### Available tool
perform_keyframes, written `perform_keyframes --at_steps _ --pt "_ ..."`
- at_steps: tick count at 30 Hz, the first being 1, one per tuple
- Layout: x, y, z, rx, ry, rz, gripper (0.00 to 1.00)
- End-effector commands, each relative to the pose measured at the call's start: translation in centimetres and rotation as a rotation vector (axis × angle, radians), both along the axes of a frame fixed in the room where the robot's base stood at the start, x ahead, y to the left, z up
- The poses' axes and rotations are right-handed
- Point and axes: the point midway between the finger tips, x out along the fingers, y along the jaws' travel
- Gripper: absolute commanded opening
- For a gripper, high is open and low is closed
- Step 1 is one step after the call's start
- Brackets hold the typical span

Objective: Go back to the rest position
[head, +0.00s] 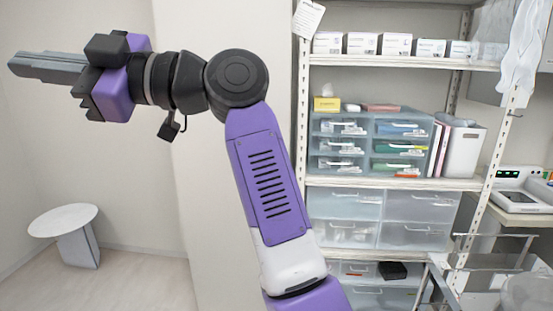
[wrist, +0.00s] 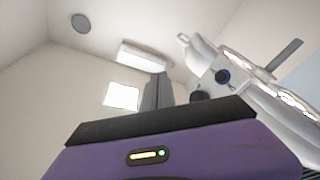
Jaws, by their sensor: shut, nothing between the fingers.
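My gripper (head: 22,65) is at the upper left of the head view, at the end of my raised purple and grey arm. Its grey fingers point left and are together, with nothing between them. It is in free air, high above the floor and apart from everything around it.
A round white side table (head: 63,219) stands on the floor at the lower left. A white shelf rack (head: 400,183) with drawers and boxes stands to the right. The wrist view shows a white lamp-like fixture (wrist: 225,70) at the upper right.

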Motion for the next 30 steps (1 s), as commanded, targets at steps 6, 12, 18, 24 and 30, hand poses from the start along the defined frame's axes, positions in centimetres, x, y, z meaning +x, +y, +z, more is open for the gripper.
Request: perform_keyframes --at_steps 6,12,18,24,30 --pt "4.8 -2.1 -1.3 0.117 0.194 -0.224 0.00" --pt "8.7 -5.7 -6.9 0.211 0.348 -0.393 0.00" --pt "11.2 -11.7 -15.4 0.323 0.496 -0.584 0.00" --pt "11.0 -18.7 -23.8 0.425 0.594 -0.758 0.00" --pt "8.3 -25.7 -31.1 0.506 0.649 -0.909 0.00"
